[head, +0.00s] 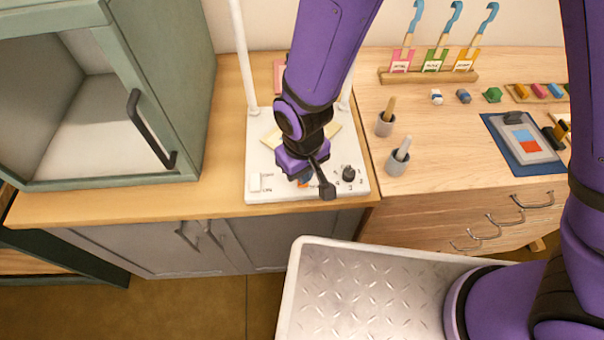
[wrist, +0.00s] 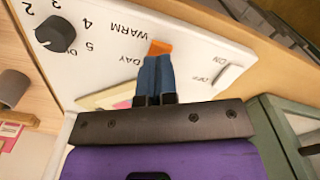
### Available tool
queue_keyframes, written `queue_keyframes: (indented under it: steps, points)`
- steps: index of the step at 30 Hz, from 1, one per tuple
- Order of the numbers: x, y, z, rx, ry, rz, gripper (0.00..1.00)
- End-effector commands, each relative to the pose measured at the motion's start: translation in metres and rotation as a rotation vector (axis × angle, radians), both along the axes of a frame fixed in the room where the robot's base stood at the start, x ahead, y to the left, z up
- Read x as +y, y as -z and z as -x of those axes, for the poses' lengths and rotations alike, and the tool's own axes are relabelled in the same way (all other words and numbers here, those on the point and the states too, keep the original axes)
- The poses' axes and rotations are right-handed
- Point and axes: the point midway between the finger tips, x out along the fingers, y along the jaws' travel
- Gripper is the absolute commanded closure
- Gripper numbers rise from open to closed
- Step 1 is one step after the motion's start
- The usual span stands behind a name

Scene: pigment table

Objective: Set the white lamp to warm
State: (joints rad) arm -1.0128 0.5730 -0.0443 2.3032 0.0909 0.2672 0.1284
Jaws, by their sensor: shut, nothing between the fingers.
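The white lamp's base (head: 259,152) is a white panel on the wooden counter, with white posts rising at its back. The wrist view shows the panel (wrist: 105,50) upside down, with the printed words WARM and DAY. An orange control piece (wrist: 160,47) sits beside these words, right at my fingertips; which word it is set to I cannot tell. My gripper (head: 303,178) is over the front middle of the panel. In the wrist view its blue fingers (wrist: 155,68) are shut together, with nothing between them, and partly cover the orange piece.
A black numbered dial (head: 348,174) is right of my gripper on the panel. A white ON/OFF rocker switch (head: 255,183) is at its left. A green cabinet (head: 190,80) stands left of the lamp. Two grey cups (head: 397,163) with tools stand to the right.

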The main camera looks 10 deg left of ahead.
Motion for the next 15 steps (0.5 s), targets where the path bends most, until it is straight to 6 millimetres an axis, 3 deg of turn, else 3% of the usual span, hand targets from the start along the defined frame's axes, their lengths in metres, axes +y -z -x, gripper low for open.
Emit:
queue_keyframes:
  steps: [15]
  points:
    - [0.0001,0.0069,-0.0001,0.000,0.000,0.000,1.00]
